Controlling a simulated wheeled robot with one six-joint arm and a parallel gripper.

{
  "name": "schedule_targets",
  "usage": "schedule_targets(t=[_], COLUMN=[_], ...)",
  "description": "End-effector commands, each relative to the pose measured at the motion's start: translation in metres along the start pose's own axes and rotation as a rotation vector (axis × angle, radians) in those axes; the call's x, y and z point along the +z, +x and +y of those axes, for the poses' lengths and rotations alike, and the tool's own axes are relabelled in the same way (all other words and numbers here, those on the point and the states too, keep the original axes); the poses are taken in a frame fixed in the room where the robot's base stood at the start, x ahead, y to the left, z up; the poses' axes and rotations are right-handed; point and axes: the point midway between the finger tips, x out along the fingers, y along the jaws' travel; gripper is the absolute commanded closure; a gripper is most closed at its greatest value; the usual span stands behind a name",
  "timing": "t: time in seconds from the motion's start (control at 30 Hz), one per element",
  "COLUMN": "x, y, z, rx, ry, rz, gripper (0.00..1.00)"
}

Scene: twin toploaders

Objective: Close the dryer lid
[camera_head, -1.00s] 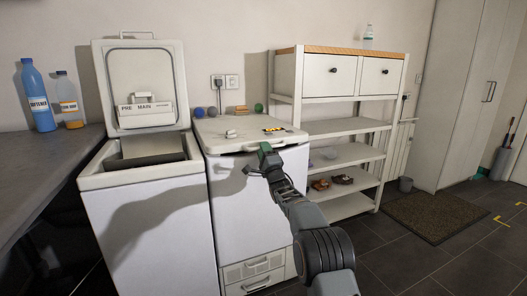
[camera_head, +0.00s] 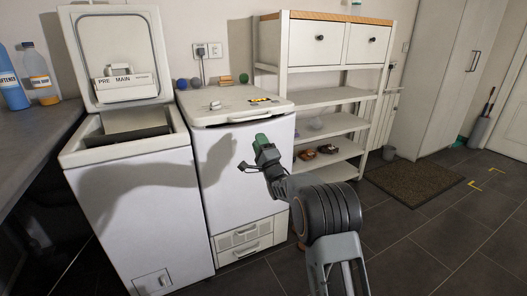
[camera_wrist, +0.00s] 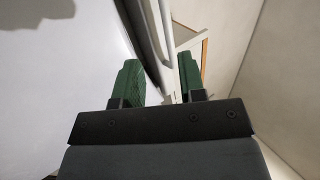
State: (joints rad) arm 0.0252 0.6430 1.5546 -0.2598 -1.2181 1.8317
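Two white top-loading machines stand side by side. The left one's lid (camera_head: 117,52) stands upright, with a drawer marked PRE MAIN on its inner side. The right machine (camera_head: 240,170), seemingly the dryer, has its lid (camera_head: 225,98) lying flat on top; I cannot tell whether it is fully seated. A white bar handle (camera_head: 262,115) runs along that lid's front edge. My gripper (camera_head: 262,141), with green fingers, is in front of the right machine, below the handle. The wrist view shows the fingers (camera_wrist: 161,80) apart and empty, with a pale bar (camera_wrist: 164,30) beyond them.
A white shelf unit (camera_head: 322,97) stands right of the machines. A grey counter (camera_head: 40,130) with bottles is at the left. Small balls and a block sit behind the right lid. Dark floor is open at the right, around a brown mat (camera_head: 412,188).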

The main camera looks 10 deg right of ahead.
Motion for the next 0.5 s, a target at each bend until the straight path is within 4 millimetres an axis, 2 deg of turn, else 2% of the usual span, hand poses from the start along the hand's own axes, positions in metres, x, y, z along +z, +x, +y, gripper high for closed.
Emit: schedule_targets(t=[0.2,0.5], x=[-0.001,0.000], y=[-0.027,-0.039], z=[0.000,0.001], rx=[0.001,0.002], ry=[-0.001,0.000], rz=[0.001,0.000], gripper=[0.63,0.63])
